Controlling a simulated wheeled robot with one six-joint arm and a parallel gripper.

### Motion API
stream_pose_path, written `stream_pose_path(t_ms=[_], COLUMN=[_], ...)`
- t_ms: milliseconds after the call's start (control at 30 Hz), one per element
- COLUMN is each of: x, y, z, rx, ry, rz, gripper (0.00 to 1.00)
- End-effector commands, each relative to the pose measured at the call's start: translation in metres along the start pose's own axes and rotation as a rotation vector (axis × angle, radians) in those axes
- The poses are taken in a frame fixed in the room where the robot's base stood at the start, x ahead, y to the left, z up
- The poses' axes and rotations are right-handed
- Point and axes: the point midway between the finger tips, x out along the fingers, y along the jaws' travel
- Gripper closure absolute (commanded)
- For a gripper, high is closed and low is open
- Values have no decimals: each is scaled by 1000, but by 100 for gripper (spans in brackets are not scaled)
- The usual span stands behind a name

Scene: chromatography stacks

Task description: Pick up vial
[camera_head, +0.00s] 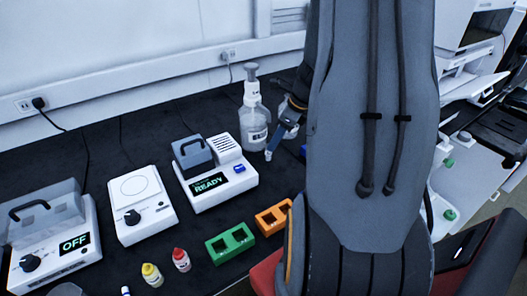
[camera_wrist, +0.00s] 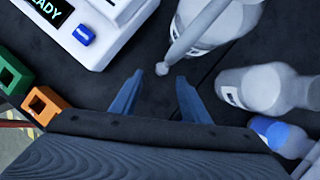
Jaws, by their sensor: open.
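I cannot make out a vial for sure in either view. A small white piece with a dark blue mark (camera_head: 125,291) is cut off at the bottom edge of the head view; I cannot tell whether it is a vial. My gripper (camera_wrist: 157,95) is open, with two blue fingers apart and nothing between them. In the head view my gripper (camera_head: 276,144) hangs over the dark bench, just right of the pump bottle (camera_head: 256,125). In the wrist view the pump bottle's nozzle tip (camera_wrist: 162,69) shows just beyond the gap between the fingers. My arm hides much of the right side.
A device reading READY (camera_head: 215,185), a white dial device (camera_head: 141,207) and an OFF device (camera_head: 49,240) stand on the bench. Green (camera_head: 231,243) and orange (camera_head: 273,218) racks sit in front. A white bottle (camera_wrist: 268,89) and a blue-capped bottle (camera_wrist: 280,136) stand right of my gripper.

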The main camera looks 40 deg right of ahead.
Motion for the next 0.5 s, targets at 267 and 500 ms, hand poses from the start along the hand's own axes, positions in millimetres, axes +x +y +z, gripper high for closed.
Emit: stream_pose_path(t_ms=[267, 500], x=[27, 58], y=[-1, -4], z=[0, 2], rx=[7, 3], ry=[0, 1], rz=[1, 3], gripper=[58, 58])
